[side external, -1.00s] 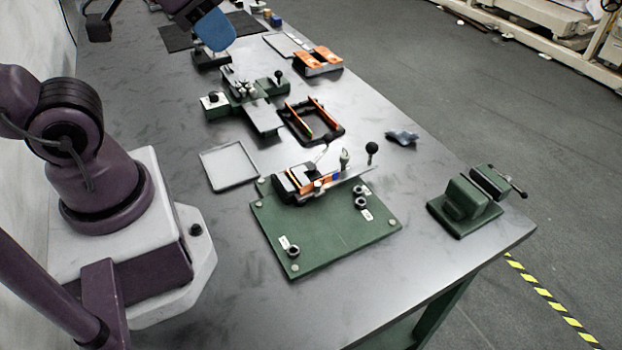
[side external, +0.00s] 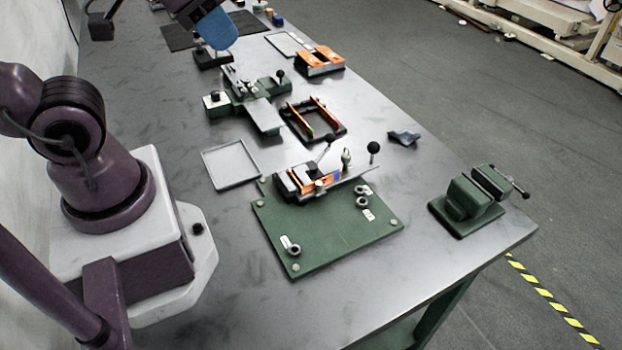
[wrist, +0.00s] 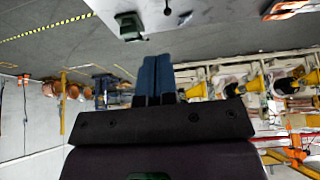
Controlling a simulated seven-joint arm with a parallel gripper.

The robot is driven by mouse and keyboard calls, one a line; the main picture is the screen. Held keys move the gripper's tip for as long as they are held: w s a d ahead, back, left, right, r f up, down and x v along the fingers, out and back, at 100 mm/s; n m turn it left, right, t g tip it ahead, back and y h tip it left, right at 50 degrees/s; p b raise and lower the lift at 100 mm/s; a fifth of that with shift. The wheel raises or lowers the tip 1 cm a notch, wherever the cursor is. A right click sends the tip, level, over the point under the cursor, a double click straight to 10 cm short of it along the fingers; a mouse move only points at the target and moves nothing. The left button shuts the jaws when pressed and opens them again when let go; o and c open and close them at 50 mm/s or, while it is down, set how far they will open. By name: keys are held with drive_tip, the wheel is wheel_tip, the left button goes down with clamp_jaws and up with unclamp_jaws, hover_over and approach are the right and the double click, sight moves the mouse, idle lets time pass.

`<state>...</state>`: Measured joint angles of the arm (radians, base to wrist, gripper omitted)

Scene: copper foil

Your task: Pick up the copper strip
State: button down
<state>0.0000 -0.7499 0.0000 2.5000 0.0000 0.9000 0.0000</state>
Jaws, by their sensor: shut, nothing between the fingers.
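My gripper (side external: 216,29) hangs at the top of the side view, above the far part of the bench. Its blue fingers (wrist: 154,78) are pressed together in the wrist view with nothing between them. I cannot tell for sure which piece is the copper strip. Orange-copper pieces show on a small stand (side external: 320,60), as two rails on a black frame (side external: 312,118), and in a clamp fixture (side external: 310,182) on a green plate. My gripper is apart from all of these.
The green plate (side external: 325,238) lies near the front of the grey bench (side external: 390,290). A green vise (side external: 468,203) stands at the right edge. A shallow grey tray (side external: 231,164), a green fixture (side external: 245,95) and a crumpled dark-blue piece (side external: 404,138) lie on the bench.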

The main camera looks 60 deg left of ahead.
idle(0.3)
drive_tip(key=c, duration=1.3)
unclamp_jaws()
drive_tip(key=shift+o, duration=0.2)
drive_tip(key=g, duration=0.6)
hover_over(327, 181)
drive_tip(key=shift+n, duration=0.3)
drive_tip(key=f, duration=2.5)
drive_tip(key=shift+w+a+f, duration=0.15)
drive_tip(key=shift+a+f, duration=0.15)
drive_tip(key=shift+d+f, duration=0.2)
drive_tip(key=shift+f, duration=2.7)
